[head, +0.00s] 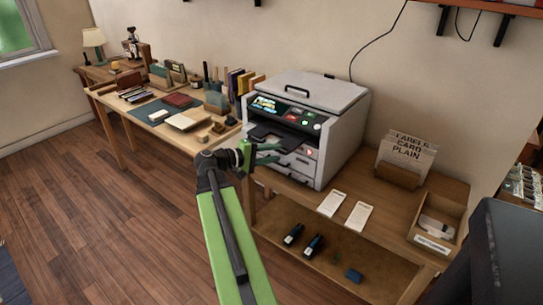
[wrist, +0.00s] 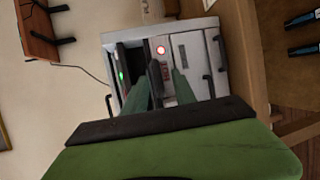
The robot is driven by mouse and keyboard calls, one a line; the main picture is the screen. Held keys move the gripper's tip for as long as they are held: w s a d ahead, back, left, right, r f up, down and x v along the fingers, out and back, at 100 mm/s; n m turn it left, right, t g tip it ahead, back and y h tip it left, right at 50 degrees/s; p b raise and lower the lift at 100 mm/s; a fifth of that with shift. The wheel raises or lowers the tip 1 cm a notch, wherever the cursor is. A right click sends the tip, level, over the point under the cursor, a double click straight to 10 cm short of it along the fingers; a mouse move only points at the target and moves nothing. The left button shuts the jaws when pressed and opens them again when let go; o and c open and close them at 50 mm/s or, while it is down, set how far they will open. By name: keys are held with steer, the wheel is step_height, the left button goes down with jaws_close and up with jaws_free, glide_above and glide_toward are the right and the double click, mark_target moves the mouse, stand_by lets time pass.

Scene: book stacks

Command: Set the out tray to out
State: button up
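The grey-white printer (head: 318,115) stands on the wooden stand, its front facing left toward my arm. A dark flat out tray (head: 266,134) shows at the slot in its front and seems to stick out a little. In the wrist view a dark slab, seemingly this tray (wrist: 154,76), stands between the green fingers. My gripper (head: 274,154) is close in front of the printer, just below the tray. Its two fingers are apart, and it also shows in the wrist view (wrist: 160,90). I cannot tell whether a finger touches the tray.
The printer has lit buttons (head: 308,151) and lower drawers (head: 300,163). Two paper cards (head: 345,209), a label holder (head: 402,162) and a wooden box (head: 436,222) lie to its right. Bottles (head: 313,245) lie on the shelf below. A cluttered desk (head: 122,151) is at left; the floor there is clear.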

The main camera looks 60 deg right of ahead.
steer(key=p+v, duration=0.3)
steer(key=v, duration=1.4)
steer(key=shift+w+a, duration=0.15)
steer(key=shift+a, duration=0.05)
